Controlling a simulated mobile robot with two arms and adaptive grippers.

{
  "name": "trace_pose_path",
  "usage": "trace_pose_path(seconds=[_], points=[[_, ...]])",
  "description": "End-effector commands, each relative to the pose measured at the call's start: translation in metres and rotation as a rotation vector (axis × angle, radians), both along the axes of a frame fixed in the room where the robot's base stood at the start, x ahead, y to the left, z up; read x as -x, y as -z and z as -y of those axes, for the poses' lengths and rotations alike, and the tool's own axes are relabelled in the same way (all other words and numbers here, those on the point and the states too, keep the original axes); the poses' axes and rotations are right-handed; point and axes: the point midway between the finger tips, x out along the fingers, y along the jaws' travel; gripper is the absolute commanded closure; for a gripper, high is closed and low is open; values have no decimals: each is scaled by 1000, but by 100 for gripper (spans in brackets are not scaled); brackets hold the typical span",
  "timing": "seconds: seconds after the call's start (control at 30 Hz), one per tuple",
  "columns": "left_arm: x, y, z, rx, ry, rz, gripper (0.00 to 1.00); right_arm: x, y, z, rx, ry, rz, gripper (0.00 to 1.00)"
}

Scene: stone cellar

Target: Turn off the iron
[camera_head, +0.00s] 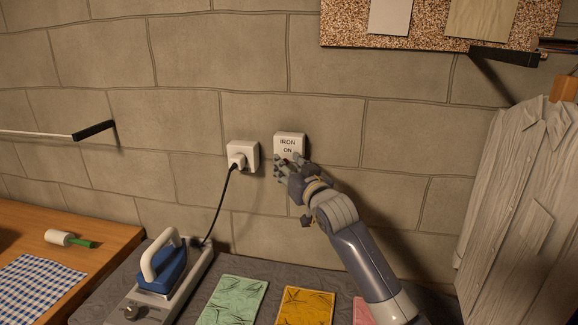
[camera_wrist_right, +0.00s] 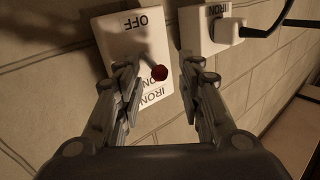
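The white switch box (camera_head: 289,141) is on the stone wall, with "IRON ON" on its upper part. In the right wrist view the switch plate (camera_wrist_right: 118,38) also shows "OFF" at its other end. A lever with a red tip (camera_wrist_right: 159,72) sticks out between the labels; its exact tilt is hard to tell. My right gripper (camera_head: 287,165) is at the lower part of the box. In the wrist view its fingers (camera_wrist_right: 160,66) are open, one on each side of the lever, apart from it. The blue and white iron (camera_head: 168,264) stands on its rest at lower left. My left gripper is out of view.
A socket (camera_head: 242,154) with the iron's plug is left of the switch; the black cord (camera_head: 222,208) runs down to the iron. Folded green (camera_head: 233,300) and yellow (camera_head: 305,306) cloths lie on the grey board. A shirt (camera_head: 520,200) hangs at right.

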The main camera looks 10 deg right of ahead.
Motion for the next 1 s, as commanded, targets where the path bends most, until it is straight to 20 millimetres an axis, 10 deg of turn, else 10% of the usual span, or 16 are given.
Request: trace_pose_path(seconds=[0.17,0.57,1.0], points=[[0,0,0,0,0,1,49,0,0,0,0,0,0,100],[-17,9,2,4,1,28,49,1,5,0,9,0,32,100],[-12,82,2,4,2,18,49,2,26,0,96,2,301,100]])
